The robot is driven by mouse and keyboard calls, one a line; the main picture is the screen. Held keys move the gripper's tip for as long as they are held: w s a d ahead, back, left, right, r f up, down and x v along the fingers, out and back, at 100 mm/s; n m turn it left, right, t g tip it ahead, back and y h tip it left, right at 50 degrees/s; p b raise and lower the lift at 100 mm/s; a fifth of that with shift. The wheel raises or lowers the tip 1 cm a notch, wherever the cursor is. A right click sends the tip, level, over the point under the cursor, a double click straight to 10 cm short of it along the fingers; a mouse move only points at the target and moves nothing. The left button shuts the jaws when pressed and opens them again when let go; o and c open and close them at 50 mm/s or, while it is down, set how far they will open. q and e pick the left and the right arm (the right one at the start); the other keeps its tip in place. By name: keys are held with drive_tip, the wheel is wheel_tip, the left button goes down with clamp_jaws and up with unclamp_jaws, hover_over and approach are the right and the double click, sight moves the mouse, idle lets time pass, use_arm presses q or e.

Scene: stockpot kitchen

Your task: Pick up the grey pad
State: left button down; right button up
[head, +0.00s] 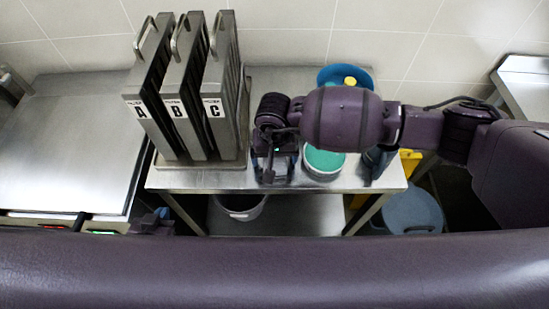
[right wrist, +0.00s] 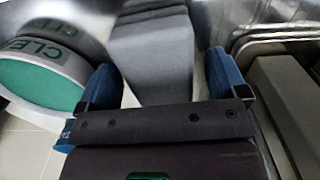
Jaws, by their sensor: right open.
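The grey pad (right wrist: 150,55) shows in the right wrist view as a dark grey block with a paler top face. It lies between and beyond the two blue fingers of my right gripper (right wrist: 162,82); I cannot tell whether they touch it. The right gripper is open. In the head view my right gripper (head: 272,172) points down over the steel table, between the rack and the green-topped tub, and my arm hides the pad there. My left gripper (head: 152,222) is partly visible at the lower left, mostly behind my purple arm; its jaws cannot be made out.
Steel plates marked A, B and C (head: 180,100) stand in a tray (head: 240,150) left of my right gripper. A green-topped tub (head: 324,162), also in the right wrist view (right wrist: 40,82), stands close right. A blue bowl (head: 330,74) is behind. A bucket (head: 238,208) is below.

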drive_tip(key=c, duration=1)
drive_tip(key=shift+r, duration=0.1)
wheel_tip(320, 180, up, 20)
drive_tip(key=shift+f+b, duration=0.1)
drive_tip(key=shift+b, duration=0.85)
